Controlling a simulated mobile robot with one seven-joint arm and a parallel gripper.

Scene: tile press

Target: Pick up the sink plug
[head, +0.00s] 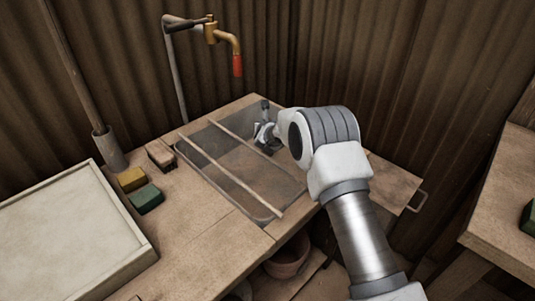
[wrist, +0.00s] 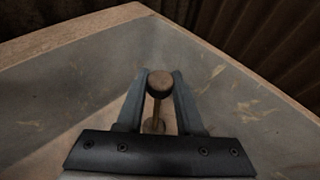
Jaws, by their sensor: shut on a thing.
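The sink plug (wrist: 159,84) shows in the wrist view as a brown rounded knob on a thin stem, with a wider round part lower down. My gripper (wrist: 160,76) is shut on it, one dark finger on each side of the knob and stem. In the head view my gripper (head: 266,136) reaches into the back right part of the grey sink (head: 236,158); the plug is hidden or too small to make out there. I cannot tell whether the plug's lower end touches the sink floor.
Two thin slats (head: 228,172) lie across the sink. A brass tap (head: 222,32) with a red end stands behind it. A yellow block (head: 131,179), a green block (head: 146,198) and a brown block (head: 161,154) lie left of the sink, beside a pale tray (head: 62,235).

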